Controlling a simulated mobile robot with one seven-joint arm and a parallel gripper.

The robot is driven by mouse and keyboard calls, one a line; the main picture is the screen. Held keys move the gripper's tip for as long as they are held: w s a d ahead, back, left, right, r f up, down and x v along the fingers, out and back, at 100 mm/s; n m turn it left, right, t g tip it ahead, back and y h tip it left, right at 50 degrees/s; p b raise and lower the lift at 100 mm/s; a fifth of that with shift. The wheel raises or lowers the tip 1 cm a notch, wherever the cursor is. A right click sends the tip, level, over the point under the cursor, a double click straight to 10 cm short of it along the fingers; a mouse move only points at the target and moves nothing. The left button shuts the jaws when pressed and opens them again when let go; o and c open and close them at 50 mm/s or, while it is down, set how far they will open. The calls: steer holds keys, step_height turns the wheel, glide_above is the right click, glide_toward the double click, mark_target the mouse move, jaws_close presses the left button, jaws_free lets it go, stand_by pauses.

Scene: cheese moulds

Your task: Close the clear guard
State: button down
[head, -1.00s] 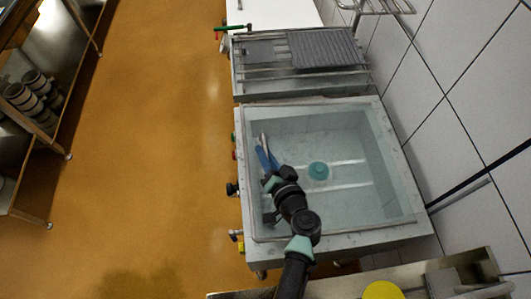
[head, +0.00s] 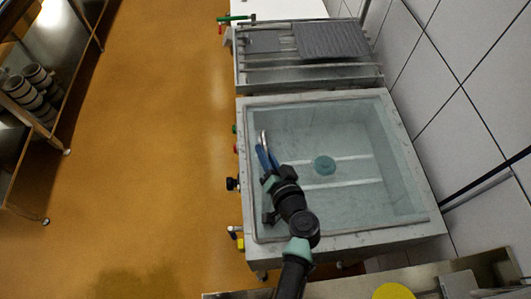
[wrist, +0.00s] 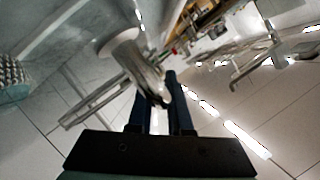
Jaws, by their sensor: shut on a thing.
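The clear guard (head: 345,125) is a see-through panel with a thin pale edge, spread over the grey basin (head: 423,238) in the head view. I cannot tell whether it lies fully flat on the rim. A curved metal handle (head: 263,136) shows near the basin's left side. My gripper (head: 266,155), with blue fingers, is shut on this handle. In the wrist view the shiny handle (wrist: 140,65) passes between the fingers of my gripper (wrist: 161,98). The exact contact is partly hidden by the fingers.
A teal round fitting (head: 324,165) shows through the guard. A dark knob (head: 232,184) and a yellow-handled valve (head: 237,233) are on the basin's left side. A ribbed rack unit (head: 333,42) stands behind, and tiled wall is on the right. The orange floor (head: 150,170) is open.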

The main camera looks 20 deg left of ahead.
steer(key=c, duration=0.8)
jaws_free()
steer(key=shift+s+d+f, duration=0.1)
steer(key=shift+s+f, duration=0.1)
steer(key=shift+f, duration=0.3)
steer(key=shift+c, duration=0.2)
steer(key=shift+s, duration=0.1)
steer(key=shift+s+d, duration=0.15)
steer(key=shift+d, duration=0.1)
steer(key=v, duration=0.4)
steer(key=b+v, duration=0.1)
steer(key=v, duration=0.3)
steer(key=r+b+v, duration=0.1)
steer(key=v, duration=0.3)
